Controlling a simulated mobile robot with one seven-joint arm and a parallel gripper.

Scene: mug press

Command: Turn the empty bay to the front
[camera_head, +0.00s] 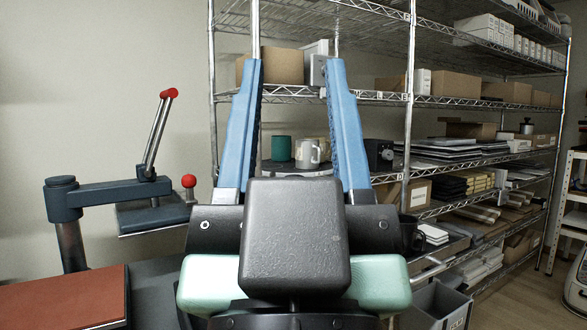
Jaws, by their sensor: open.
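My gripper (293,64) rises in the middle of the view with its two blue fingers wide apart, open and empty. Between the fingers, farther back, a teal mug (281,148) and a pale grey mug (308,154) stand on a dark flat surface (268,168). Something tan shows just behind the pale mug. The surface may be part of the turning stand, but my gripper hides most of it. I cannot tell where its empty bay is. The fingers touch no mug that I can see.
A dark blue press (110,195) with a red-knobbed lever (158,135) stands at left, near a red-brown mat (70,295). Wire shelving (410,110) with boxes fills the back and right. A black mug (410,236) and grey bin (438,305) are at lower right.

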